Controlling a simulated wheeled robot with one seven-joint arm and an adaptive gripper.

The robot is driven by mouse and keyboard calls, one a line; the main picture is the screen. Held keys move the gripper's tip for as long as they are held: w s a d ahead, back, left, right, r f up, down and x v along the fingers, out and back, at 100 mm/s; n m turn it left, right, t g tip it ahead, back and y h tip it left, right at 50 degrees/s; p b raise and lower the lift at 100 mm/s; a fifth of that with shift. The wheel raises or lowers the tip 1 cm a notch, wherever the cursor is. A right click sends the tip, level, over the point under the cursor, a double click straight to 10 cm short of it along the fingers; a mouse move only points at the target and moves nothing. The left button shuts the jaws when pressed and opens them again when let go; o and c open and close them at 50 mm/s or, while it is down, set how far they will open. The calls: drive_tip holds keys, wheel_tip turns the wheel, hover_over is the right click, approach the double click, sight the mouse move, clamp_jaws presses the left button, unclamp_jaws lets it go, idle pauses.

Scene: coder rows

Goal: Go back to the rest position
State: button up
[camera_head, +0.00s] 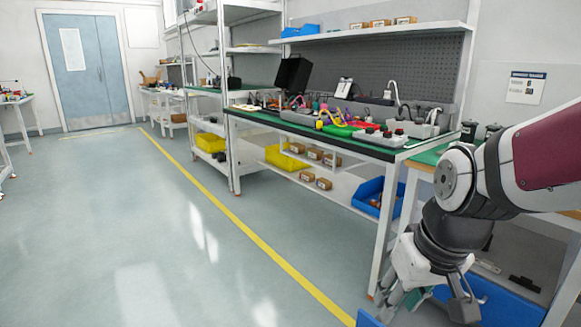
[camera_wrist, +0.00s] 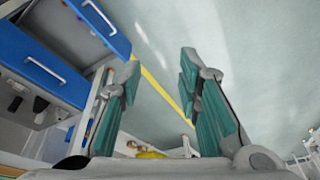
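My gripper (camera_head: 432,300) is at the lower right of the head view, at the end of my arm. It points down beside the workbench, partly cut off by the frame's bottom edge. In the wrist view its two teal-padded fingers (camera_wrist: 160,95) stand wide apart, with nothing between them but floor and distant furniture. The gripper is open and empty.
A green-topped workbench (camera_head: 330,138) with tools runs along the right wall. Blue drawers (camera_wrist: 45,60) show close at the left of the wrist view. A yellow line (camera_head: 250,233) crosses the floor. The open floor (camera_head: 120,225) at left is clear.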

drive_tip(key=s+d+r+m+g, duration=0.1)
drive_tip(key=s+r, duration=0.1)
drive_tip(key=s, duration=0.9)
drive_tip(key=s+d+r+m+g, duration=0.1)
drive_tip(key=s+r+g, duration=0.1)
drive_tip(key=s, duration=0.9)
wheel_tip(320, 180, up, 36)
drive_tip(key=t+p, duration=0.4)
drive_tip(key=p, duration=3)
drive_tip(key=shift+w+d+f+h, duration=0.15)
drive_tip(key=shift+w+f+h, duration=0.05)
drive_tip(key=shift+h, duration=0.2)
